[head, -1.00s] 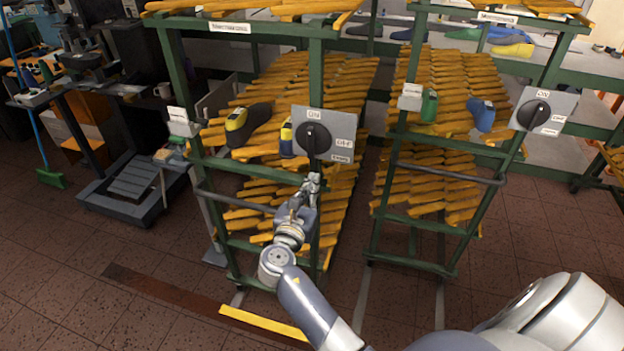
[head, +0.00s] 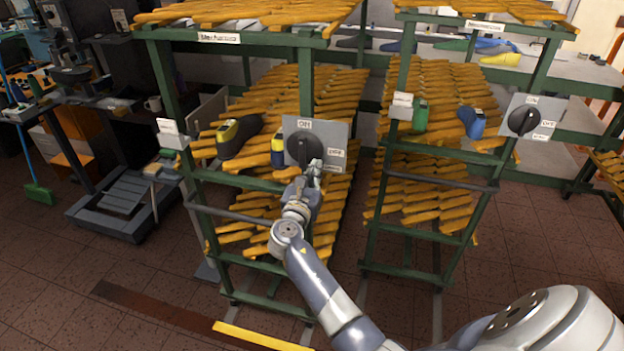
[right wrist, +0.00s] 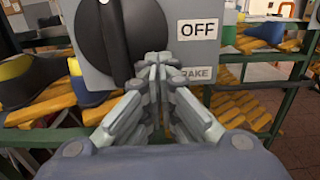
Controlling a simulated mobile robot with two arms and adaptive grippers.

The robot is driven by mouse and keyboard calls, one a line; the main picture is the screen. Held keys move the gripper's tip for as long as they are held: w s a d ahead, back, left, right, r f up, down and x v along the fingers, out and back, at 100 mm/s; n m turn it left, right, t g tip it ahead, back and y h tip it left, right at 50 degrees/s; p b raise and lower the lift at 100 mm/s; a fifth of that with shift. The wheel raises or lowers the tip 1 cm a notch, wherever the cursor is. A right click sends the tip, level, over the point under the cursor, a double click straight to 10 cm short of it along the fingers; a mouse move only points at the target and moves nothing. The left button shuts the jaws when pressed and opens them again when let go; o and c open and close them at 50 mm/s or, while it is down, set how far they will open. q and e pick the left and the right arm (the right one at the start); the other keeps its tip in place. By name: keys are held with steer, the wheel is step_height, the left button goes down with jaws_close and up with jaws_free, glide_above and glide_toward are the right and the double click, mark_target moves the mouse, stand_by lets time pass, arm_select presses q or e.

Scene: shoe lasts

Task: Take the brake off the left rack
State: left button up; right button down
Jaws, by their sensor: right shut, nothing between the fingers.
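The left rack (head: 180,95) is a green frame with orange slatted shelves. On its front right post is a grey plate with a round black brake knob (head: 303,148), which also shows large in the right wrist view (right wrist: 112,35). The plate has an ON label above, an OFF label (right wrist: 197,29) to the right and a BRAKE label (right wrist: 192,76), partly hidden by my fingers. My right gripper (head: 314,168) is shut and empty, its fingertips in front of the knob's lower right edge. I cannot tell whether they touch it. My left gripper is not in view.
A second rack (head: 372,200) with its own knob (head: 522,119) stands to the right. Dark yellow-topped (head: 238,137) and blue-and-yellow (head: 278,150) shoe lasts sit on the left rack's shelf. A grey bar (head: 235,214) crosses its front. The tiled floor in front is mostly clear.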

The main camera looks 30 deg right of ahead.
steer(key=shift+w+d, duration=0.2)
steer(key=shift+d, duration=0.05)
steer(key=shift+a, duration=0.1)
steer(key=shift+w+a, duration=0.4)
steer(key=shift+w, duration=0.15)
stand_by(0.3)
